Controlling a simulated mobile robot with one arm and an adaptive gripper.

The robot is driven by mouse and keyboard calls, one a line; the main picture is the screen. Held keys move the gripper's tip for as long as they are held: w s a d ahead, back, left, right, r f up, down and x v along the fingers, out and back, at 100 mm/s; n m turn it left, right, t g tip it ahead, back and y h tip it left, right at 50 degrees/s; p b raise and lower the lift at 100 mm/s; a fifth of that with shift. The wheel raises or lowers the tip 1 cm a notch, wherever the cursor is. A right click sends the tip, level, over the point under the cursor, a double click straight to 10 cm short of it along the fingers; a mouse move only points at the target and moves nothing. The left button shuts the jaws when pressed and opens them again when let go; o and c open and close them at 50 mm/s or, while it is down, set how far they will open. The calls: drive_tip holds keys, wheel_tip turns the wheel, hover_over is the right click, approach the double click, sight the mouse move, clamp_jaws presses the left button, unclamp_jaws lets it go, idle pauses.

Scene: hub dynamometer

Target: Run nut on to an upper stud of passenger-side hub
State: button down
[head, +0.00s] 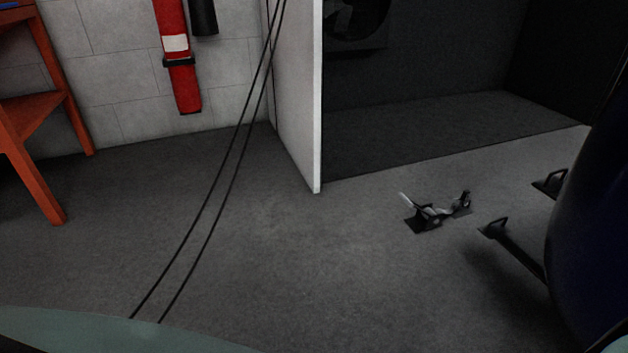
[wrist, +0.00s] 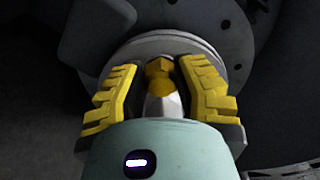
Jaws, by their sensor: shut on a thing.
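In the wrist view, my gripper (wrist: 160,68) has its yellow ridged fingers closed in on a small gold faceted piece, which looks like the nut (wrist: 159,76). A pale silver cone-shaped part shows between the fingers, nearer the camera than the nut. Just beyond the fingertips is the round grey face of the hub (wrist: 205,47). The nut appears in front of this face. The stud is hidden behind the nut and fingers, so I cannot tell whether the nut touches it or is on it. The head view shows neither my gripper nor the hub.
In the head view, a dark blue rounded body (head: 598,230) stands at the right. A small metal fixture (head: 430,215) lies on the floor beside it. Two black cables (head: 215,190) cross in front. An orange stand (head: 40,130) is at the left, and a white panel (head: 300,95) stands mid-room.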

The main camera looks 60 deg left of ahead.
drive_tip(key=shift+m+p, duration=0.7)
drive_tip(key=shift+m, duration=0.5)
drive_tip(key=shift+f+m, duration=0.2)
drive_tip(key=shift+m, duration=0.4)
drive_tip(key=shift+f, duration=0.15)
drive_tip(key=c, duration=1)
unclamp_jaws()
